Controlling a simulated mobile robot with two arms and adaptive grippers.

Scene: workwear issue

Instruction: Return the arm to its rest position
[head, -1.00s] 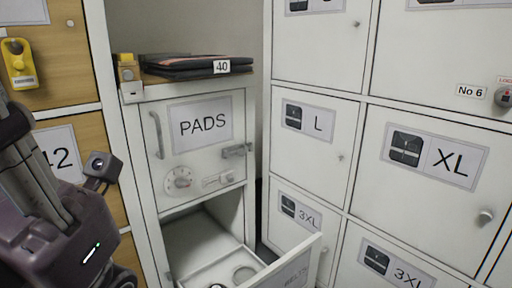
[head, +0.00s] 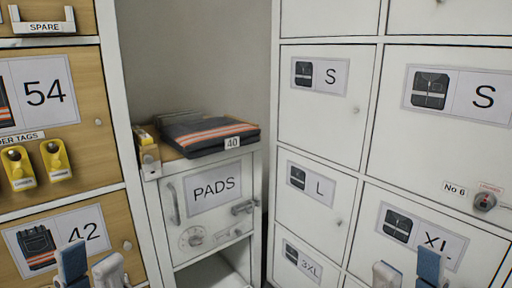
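My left gripper (head: 90,268) shows at the bottom left edge, in front of the locker door marked 42 (head: 122,218). Its two fingertips stand apart with nothing between them. My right gripper (head: 408,272) shows at the bottom right edge, in front of the locker door marked XL. Its fingertips are also apart and empty. Only the finger ends of both grippers are in view; the arms are below the picture.
A PADS cabinet (head: 216,222) stands in the middle with folded dark trousers (head: 190,140) tagged 40 and a yellow padlock-like item (head: 143,136) on top. Yellow tags (head: 18,168) hang on the left lockers. White lockers (head: 328,120) fill the right. An open compartment (head: 205,274) lies below PADS.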

